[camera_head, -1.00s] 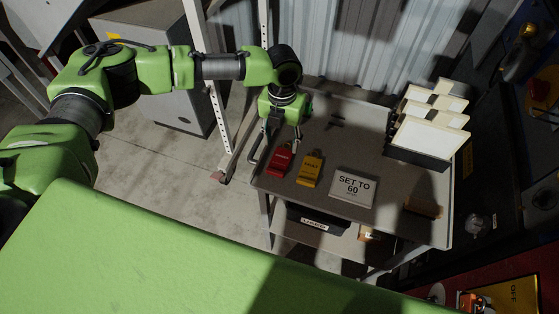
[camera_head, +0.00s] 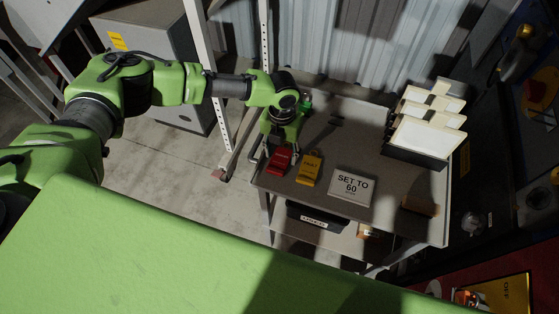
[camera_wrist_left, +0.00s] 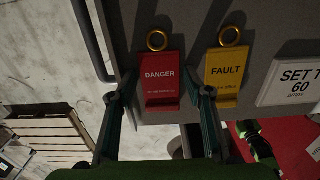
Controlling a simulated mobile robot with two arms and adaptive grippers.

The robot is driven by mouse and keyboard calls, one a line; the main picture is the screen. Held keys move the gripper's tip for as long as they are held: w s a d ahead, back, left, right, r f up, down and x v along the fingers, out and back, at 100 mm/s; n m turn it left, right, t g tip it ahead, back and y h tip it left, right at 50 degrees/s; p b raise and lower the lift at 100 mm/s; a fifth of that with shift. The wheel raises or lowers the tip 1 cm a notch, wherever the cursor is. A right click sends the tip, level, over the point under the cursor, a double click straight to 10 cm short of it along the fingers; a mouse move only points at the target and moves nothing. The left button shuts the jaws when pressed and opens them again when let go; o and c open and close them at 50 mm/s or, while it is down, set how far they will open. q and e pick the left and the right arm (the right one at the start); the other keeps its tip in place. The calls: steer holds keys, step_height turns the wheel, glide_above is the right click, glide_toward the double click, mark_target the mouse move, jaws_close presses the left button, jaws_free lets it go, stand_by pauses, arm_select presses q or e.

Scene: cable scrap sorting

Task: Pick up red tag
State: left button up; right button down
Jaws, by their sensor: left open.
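The red tag (camera_head: 279,161) lies on the grey cart top (camera_head: 300,193) near its left edge. In the left wrist view the red tag (camera_wrist_left: 160,78) reads "DANGER" and has a brass ring at its top. My left gripper (camera_head: 281,149) is over the tag. In the wrist view the open left gripper (camera_wrist_left: 160,95) has one finger on each side of the tag's lower part, with the tag between them. I cannot tell whether the fingers touch it. My right gripper is not in view.
A yellow "FAULT" tag (camera_head: 309,169) lies close on the right, near the right finger. A "SET TO 60" plate (camera_head: 351,186) lies further right. A rack of pale cards (camera_head: 428,125) stands at the back right. A cart handle (camera_wrist_left: 92,40) runs along the left edge.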

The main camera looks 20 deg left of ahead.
arm_select(q)
steer(key=c, duration=0.6)
steer(key=shift+c, duration=0.2)
